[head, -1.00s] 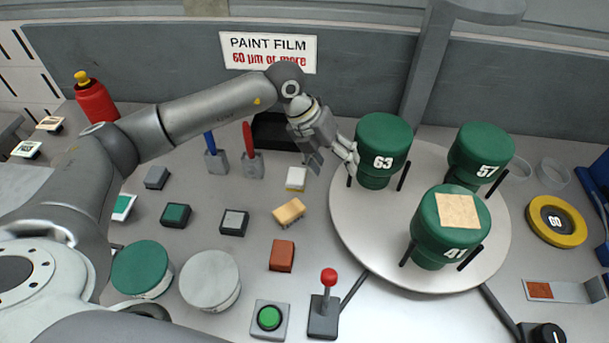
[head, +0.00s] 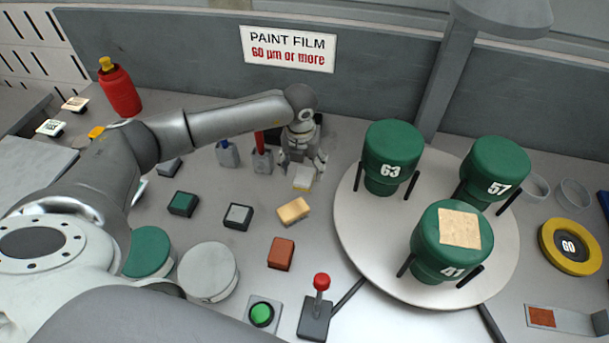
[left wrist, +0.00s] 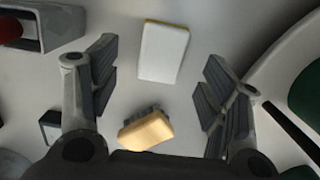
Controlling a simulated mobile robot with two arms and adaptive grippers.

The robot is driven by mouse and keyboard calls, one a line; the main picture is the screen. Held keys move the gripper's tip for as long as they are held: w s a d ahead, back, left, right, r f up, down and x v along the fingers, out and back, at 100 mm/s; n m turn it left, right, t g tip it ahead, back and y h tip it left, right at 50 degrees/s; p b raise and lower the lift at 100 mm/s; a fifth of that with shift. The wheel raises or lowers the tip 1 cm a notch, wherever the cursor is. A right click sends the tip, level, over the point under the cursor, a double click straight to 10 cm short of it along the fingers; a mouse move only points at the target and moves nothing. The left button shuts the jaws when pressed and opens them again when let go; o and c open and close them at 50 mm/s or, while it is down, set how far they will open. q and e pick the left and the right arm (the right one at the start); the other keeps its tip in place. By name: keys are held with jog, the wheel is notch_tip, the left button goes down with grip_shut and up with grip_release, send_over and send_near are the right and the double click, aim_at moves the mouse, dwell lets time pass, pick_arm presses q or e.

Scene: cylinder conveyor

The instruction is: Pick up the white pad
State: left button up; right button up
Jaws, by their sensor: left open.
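The white pad (head: 303,182), a small block with a white top and a thin yellow edge, lies on the grey table left of the turntable. In the left wrist view the white pad (left wrist: 163,52) shows whole, across the gap between my fingers and toward the far side of it. My left gripper (head: 302,164) is open and empty, pointing down above the pad and hiding part of its back edge in the head view. In the left wrist view the two fingers (left wrist: 162,78) stand wide apart, clear of the pad on both sides. My right gripper is not in view.
A tan block (head: 293,211) lies just in front of the pad. A holder with a red-handled tool (head: 262,158) stands close to its left. The turntable (head: 350,232) with green cylinders, including number 63 (head: 388,150), is to the right.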

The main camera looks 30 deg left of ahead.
aim_at(304, 174)
pick_arm(q)
jog(key=f, duration=0.2)
jog(key=f+p, duration=0.1)
jog(key=shift+w+f, duration=0.1)
jog(key=shift+w, duration=0.15)
jog(key=shift+w+f, duration=0.1)
jog(key=shift+f, duration=0.25)
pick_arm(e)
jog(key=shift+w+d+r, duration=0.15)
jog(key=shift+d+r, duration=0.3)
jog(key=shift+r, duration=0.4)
pick_arm(q)
jog(key=c, duration=1.1)
jog(key=shift+r, duration=0.1)
